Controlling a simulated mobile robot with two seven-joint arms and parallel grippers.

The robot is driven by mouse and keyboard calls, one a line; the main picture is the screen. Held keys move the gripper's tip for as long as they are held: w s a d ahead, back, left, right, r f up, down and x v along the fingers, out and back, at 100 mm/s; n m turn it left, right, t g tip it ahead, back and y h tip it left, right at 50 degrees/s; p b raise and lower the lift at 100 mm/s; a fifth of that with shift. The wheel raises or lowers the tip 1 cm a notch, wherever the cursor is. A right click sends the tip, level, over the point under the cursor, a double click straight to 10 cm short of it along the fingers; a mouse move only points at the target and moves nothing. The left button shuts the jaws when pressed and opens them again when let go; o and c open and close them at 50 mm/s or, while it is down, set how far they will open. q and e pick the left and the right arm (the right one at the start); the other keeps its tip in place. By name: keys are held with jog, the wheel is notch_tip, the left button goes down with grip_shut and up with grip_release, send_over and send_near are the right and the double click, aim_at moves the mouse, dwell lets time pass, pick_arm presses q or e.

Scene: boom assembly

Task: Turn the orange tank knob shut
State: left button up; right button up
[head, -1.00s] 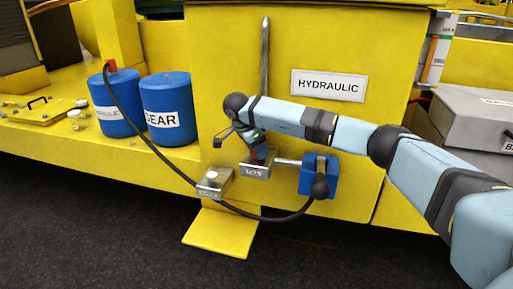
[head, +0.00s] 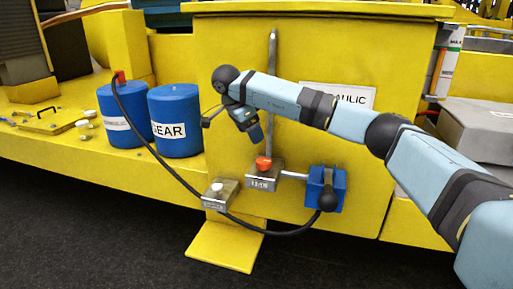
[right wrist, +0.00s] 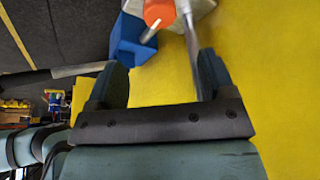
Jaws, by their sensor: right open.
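The orange tank knob (head: 263,163) sits on top of a small grey metal block (head: 262,183) labelled as a tank, on the front of the yellow hydraulic box. In the right wrist view the orange knob (right wrist: 159,12) shows at the top, beyond the fingertips. My right gripper (head: 256,138) is above the knob and apart from it, pointing down. In the right wrist view its two fingers (right wrist: 160,80) are spread wide with nothing between them. My left gripper is not in view.
A blue pump block (head: 327,188) with a black ball end joins the grey block by a metal rod. Another grey block (head: 219,194) with a pale knob is at lower left. A black hose (head: 165,158) runs past it. Blue drums (head: 176,120) stand left. A vertical grey pipe (head: 272,80) is behind my gripper.

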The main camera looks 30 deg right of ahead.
jog(key=shift+v, duration=1.2)
